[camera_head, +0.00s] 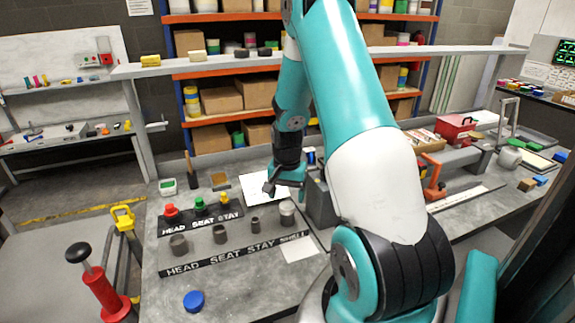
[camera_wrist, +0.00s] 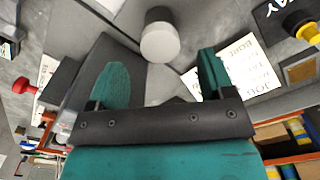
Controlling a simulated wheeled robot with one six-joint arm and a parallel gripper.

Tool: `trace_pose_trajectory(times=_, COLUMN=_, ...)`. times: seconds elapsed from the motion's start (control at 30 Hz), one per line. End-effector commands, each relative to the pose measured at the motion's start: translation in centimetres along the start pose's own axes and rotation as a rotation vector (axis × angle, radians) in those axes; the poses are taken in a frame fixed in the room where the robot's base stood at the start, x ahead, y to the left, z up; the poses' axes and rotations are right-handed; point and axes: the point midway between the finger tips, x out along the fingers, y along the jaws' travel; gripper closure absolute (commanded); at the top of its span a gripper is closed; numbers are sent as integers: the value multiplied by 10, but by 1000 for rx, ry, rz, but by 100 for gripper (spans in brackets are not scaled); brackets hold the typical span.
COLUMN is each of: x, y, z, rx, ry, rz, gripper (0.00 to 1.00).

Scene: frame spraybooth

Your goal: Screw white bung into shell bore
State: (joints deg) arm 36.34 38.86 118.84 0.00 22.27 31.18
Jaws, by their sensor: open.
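The white bung (camera_wrist: 160,42) sits at the end of the grey shell (camera_wrist: 158,15) in the wrist view. In the head view the shell (camera_head: 287,216) stands upright at the SHELL end of the front label strip, with a pale top. I cannot tell how deep the bung sits in the bore. My gripper (camera_head: 285,190) is above and just behind the shell in the head view. In the wrist view my gripper (camera_wrist: 160,68) is open and empty, its teal fingers spread wide, with the bung ahead between them and apart from both.
Grey cups stand left of the shell by the front label strip (camera_head: 235,255). Red (camera_head: 171,210), green (camera_head: 199,203) and yellow (camera_head: 223,198) knobbed pieces stand behind. A blue cap (camera_head: 194,301) lies at the front. A grey machine (camera_head: 322,205) is close on the right.

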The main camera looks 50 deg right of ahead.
Motion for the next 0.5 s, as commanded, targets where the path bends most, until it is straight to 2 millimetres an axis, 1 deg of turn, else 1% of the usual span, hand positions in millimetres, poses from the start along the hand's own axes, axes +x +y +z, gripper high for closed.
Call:
trace_pose_trajectory(times=0.03, x=-12, y=0, z=-1, rx=0, ry=7, rz=-4, gripper=25)
trace_pose_trajectory(times=0.1, x=-31, y=-1, z=-1, rx=0, ry=7, rz=-4, gripper=25)
trace_pose_trajectory(times=0.3, x=-80, y=0, z=-1, rx=0, ry=6, rz=-3, gripper=25)
trace_pose_trajectory(times=0.4, x=-99, y=0, z=0, rx=1, ry=4, rz=-3, gripper=25)
trace_pose_trajectory(times=0.5, x=-113, y=0, z=0, rx=1, ry=2, rz=-1, gripper=25)
